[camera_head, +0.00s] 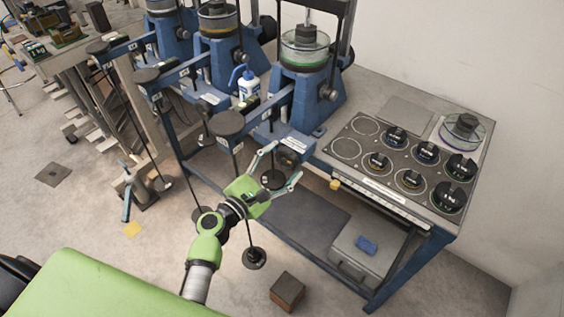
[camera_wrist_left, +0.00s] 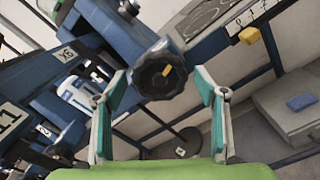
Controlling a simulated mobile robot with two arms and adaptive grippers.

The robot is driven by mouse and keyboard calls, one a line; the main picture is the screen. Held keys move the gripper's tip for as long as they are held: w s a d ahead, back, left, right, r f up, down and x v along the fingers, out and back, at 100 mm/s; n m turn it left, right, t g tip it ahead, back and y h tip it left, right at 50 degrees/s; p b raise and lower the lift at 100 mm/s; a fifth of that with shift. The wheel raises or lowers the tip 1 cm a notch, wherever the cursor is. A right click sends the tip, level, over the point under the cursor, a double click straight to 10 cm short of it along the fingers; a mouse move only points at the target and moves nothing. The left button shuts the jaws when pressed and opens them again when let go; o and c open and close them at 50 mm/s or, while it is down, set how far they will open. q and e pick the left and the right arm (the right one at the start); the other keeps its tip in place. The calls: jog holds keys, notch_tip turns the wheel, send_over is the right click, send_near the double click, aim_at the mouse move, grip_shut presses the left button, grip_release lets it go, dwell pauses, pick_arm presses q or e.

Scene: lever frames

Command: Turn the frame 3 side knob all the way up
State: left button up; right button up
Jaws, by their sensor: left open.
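A black lobed side knob (camera_wrist_left: 163,75) with a yellow mark on its face is near the middle of the left wrist view. In the head view the dark knob (camera_head: 287,157) is on the front of the nearest blue lever frame (camera_head: 306,97); I cannot read a frame number there. My left gripper (camera_head: 284,163) is open, with its fingers pointing at the knob. In the wrist view the left gripper (camera_wrist_left: 161,82) has one finger on each side of the knob, with gaps between. I cannot tell the remaining depth to the knob. My right gripper is not in view.
A bench top (camera_head: 345,172) with several round black weights lies right of the frame. A yellow block (camera_head: 335,185) sits at its front edge. Lever arms with hanging rods are left of my gripper. A grey box (camera_head: 368,247) is below, and a brown block (camera_head: 287,291) is on the floor.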

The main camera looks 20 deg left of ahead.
pick_arm(q)
jog(key=c, duration=1.1)
jog(key=shift+f+m+b, duration=0.2)
jog(key=shift+m+b, duration=0.2)
jog(key=shift+b, duration=0.15)
jog(key=shift+r+m, duration=0.2)
jog(key=shift+m, duration=0.1)
jog(key=o, duration=1.1)
jog(key=v, duration=1.2)
